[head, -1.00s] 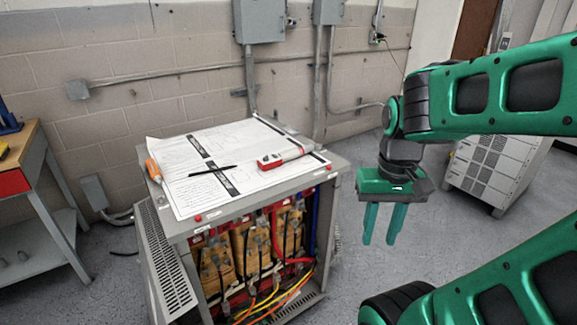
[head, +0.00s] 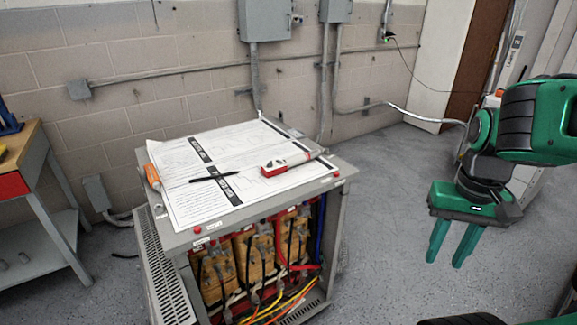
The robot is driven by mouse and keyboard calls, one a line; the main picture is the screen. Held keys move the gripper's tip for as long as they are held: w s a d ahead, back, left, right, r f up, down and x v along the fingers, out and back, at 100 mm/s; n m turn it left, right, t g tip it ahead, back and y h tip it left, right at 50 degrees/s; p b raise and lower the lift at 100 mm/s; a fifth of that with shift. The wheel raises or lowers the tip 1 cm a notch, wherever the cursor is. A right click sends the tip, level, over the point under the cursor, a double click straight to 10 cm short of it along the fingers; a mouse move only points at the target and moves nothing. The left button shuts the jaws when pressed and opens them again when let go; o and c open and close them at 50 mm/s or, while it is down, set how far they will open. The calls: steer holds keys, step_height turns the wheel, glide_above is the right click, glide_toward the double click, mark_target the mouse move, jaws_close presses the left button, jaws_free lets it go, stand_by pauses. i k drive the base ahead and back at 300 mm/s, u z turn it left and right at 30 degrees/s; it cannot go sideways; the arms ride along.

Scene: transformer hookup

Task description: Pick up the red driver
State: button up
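A red and pale grey hand tool (head: 287,165) lies on the paper sheets on top of the grey transformer cabinet (head: 333,178), near its right edge. An orange-handled tool (head: 153,177) lies at the left edge of the same top. The red one best fits the red driver, but it is too small for me to be sure of its kind. My green gripper (head: 445,263) hangs in the air right of the cabinet, pointing down. Its two fingers are apart with nothing between them, and it touches nothing.
Printed drawings (head: 245,150) cover most of the cabinet top, with a black pen (head: 214,176) on them. The open cabinet front shows coils and coloured cables (head: 270,300). A workbench (head: 42,180) stands at the left. The floor right of the cabinet is clear.

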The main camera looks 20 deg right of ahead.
mark_target(278, 168)
steer(key=z, duration=0.05)
steer(key=i, duration=1)
steer(key=u, duration=0.05)
